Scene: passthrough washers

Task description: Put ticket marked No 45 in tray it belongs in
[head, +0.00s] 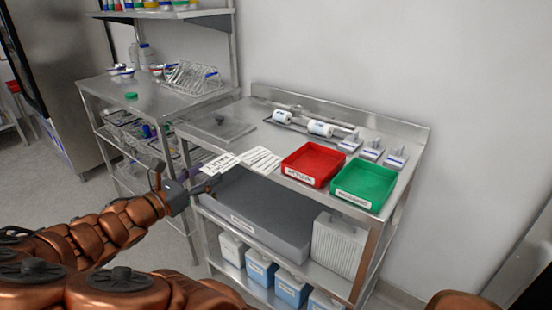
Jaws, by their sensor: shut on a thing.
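My gripper (209,183) is at the front left edge of the steel table, shut on a white printed ticket (220,163). The ticket's print is too small to read, so I cannot tell its number. More white printed paper (260,160) lies on the table just right of the held ticket. A red tray (312,164) with a white label stands right of the papers. A green tray (364,184) with a white label stands right of the red one.
Small grey blocks (371,150) and white rolls (320,128) stand along the back of the table. A flat steel lid (218,124) lies at the back left. A grey box (262,212) and blue-white containers (260,267) fill the shelves below. A wire rack (193,76) stands on the left table.

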